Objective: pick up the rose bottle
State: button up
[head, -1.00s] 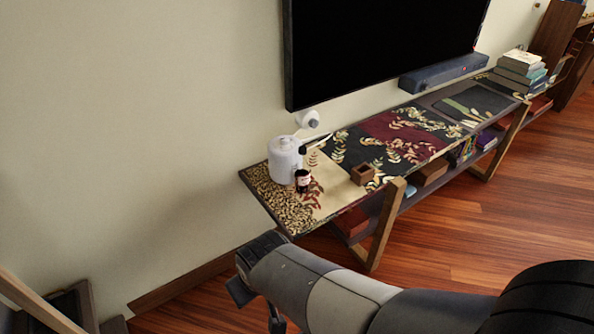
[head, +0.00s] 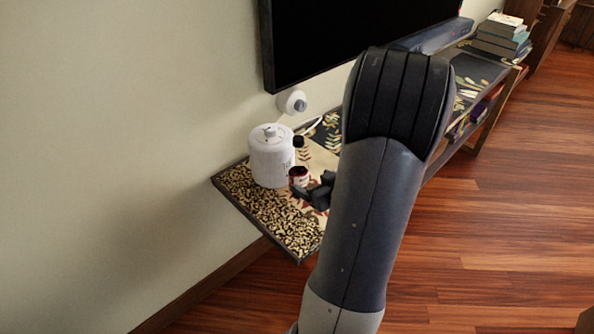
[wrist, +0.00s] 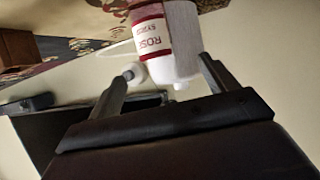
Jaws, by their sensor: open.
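I cannot tell whether a finger touches the bottle.
The white canister (wrist: 184,36) stands close behind the bottle. A brown wooden box (wrist: 16,48) is off to the left in the wrist view. A television (head: 320,40) hangs above the shelf, and a white round device (head: 292,102) is on the wall. My arm hides the shelf's middle.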

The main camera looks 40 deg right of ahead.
aim_at(304, 176)
jog(key=x, duration=0.4)
jog(key=b+x, duration=0.1)
jog(key=x, duration=0.1)
jog(key=shift+s+d+f, duration=0.1)
jog(key=shift+d+f, duration=0.2)
jog(key=shift+d, duration=0.05)
jog(key=x, duration=0.5)
jog(key=shift+f, duration=0.2)
jog(key=shift+c, duration=0.5)
jog(key=c, duration=1.2)
jog(key=shift+r, duration=0.1)
jog(key=shift+c, duration=1)
